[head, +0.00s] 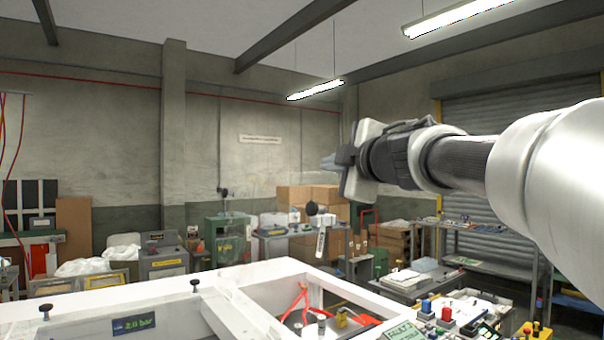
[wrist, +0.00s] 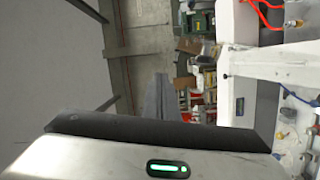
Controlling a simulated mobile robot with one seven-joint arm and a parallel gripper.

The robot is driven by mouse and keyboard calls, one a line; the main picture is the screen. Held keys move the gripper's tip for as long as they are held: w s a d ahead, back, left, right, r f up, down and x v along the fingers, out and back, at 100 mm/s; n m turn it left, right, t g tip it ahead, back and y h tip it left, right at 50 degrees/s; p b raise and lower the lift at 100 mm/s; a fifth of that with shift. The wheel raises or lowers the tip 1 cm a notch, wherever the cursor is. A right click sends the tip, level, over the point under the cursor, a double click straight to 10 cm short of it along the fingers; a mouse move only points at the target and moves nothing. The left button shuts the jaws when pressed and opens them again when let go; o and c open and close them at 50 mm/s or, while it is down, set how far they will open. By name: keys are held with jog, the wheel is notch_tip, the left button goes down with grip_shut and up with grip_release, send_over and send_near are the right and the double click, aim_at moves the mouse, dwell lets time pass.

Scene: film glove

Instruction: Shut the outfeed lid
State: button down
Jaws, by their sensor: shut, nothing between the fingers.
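The white machine (head: 150,292) fills the foreground of the head view. Its top has a rectangular opening with red hoses (head: 295,305) inside. I cannot make out which part is the outfeed lid, or tell its position. My gripper (head: 328,163) is shut and empty, in the air well above and beyond the machine, pointing left. In the wrist view, which is turned on its side, my gripper's grey fingers (wrist: 161,82) show together with nothing between them. Part of the white machine also shows there at the right (wrist: 270,65).
A control panel with a green fault screen (head: 403,333) and buttons is at the front right. Cardboard boxes (head: 310,200) and benches stand behind. The air around my gripper looks clear.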

jog(key=shift+n+g, duration=0.3)
jog(key=shift+n, duration=0.1)
jog(key=p+x, duration=0.1)
jog(key=x, duration=0.9)
jog(key=shift+w+f, duration=0.1)
jog(key=shift+f, duration=0.05)
jog(key=w+d, duration=0.1)
jog(key=w+d+b, duration=0.1)
jog(key=shift+d+f, duration=0.3)
jog(key=shift+f, duration=0.05)
jog(key=shift+w+d, duration=0.2)
jog(key=shift+d, duration=0.05)
